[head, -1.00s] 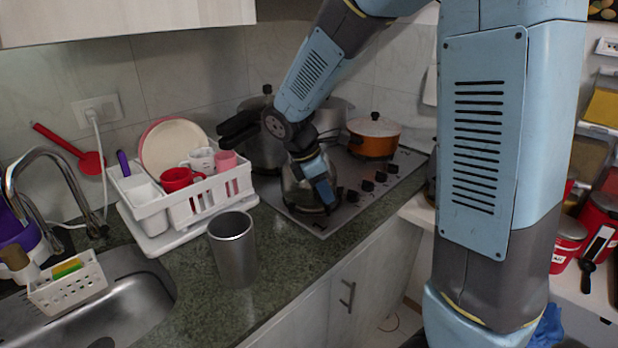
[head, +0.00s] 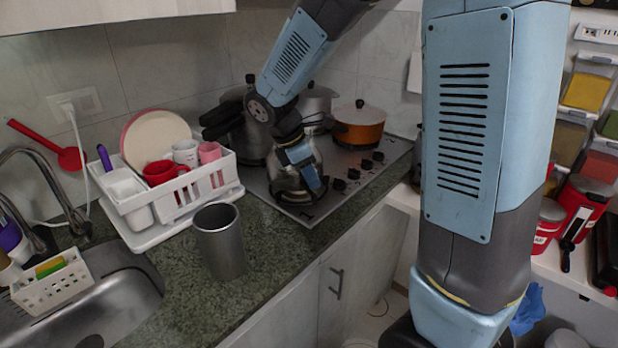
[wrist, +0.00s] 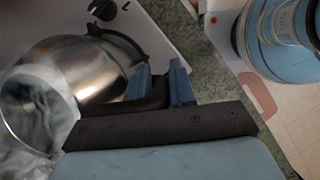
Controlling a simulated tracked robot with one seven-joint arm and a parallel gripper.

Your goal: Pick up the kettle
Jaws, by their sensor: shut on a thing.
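The kettle (head: 288,183) is a shiny silver, rounded vessel at the front of the stove top, partly covered by my gripper in the head view. The kettle also fills the left of the wrist view (wrist: 75,75), with a dark curved part along its upper right side. My gripper (wrist: 163,84) has blue fingers close together at the kettle's right side in the wrist view, shut on it. It also shows over the kettle in the head view (head: 306,172). The exact grip is hidden. I cannot tell whether the kettle's base touches the stove.
An orange pot (head: 358,128) and a silver pot (head: 316,103) stand behind on the stove (head: 340,165). Black knobs (head: 353,173) lie to the right. A grey metal cup (head: 219,240) and a white dish rack (head: 150,212) stand left. Green counter lies in front.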

